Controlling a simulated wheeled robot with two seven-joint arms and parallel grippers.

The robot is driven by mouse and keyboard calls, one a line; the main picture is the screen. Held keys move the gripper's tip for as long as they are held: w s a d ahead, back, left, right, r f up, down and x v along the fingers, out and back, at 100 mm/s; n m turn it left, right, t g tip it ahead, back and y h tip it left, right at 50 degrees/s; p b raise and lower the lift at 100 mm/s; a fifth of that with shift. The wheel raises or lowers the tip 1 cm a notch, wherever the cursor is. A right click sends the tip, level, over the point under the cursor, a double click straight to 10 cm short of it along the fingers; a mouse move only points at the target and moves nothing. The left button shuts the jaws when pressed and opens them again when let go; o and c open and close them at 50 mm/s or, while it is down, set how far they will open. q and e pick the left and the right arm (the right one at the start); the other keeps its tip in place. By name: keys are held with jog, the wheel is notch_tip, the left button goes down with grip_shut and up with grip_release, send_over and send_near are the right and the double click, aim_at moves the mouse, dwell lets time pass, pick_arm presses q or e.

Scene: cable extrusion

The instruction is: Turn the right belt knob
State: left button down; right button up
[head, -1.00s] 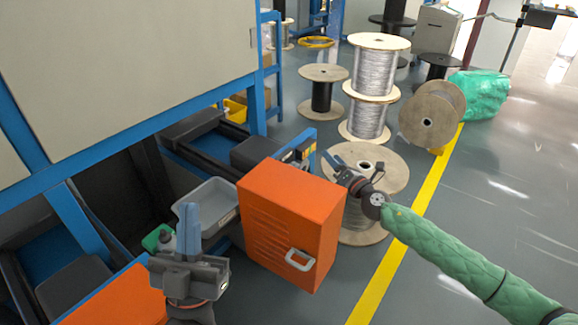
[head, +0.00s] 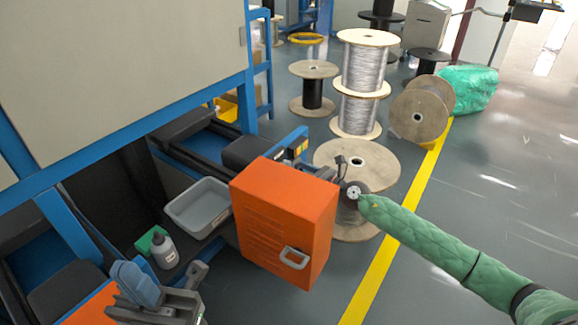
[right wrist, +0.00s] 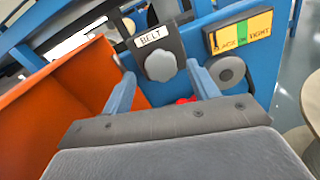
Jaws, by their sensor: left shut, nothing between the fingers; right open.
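In the right wrist view a light grey lobed knob (right wrist: 160,65) sits on a dark plate under a white label reading BELT (right wrist: 152,36). My right gripper (right wrist: 161,73) is open, with its blue fingers left and right of this knob in the picture. I cannot tell whether they touch it. In the head view the right gripper (head: 327,173) is partly hidden by the orange box, and the knob is hidden. My left gripper (head: 128,272) is shut and empty at the lower left.
A round grey knob (right wrist: 230,72) sits right of the BELT knob, below a yellow-green label (right wrist: 243,32). An orange box (head: 285,220) stands before the right gripper. A grey tray (head: 200,205) and bottle (head: 164,250) are left. A wooden spool (head: 375,165) stands behind the right arm.

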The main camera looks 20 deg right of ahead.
jog(key=shift+x, duration=2.1)
jog(key=c, duration=1)
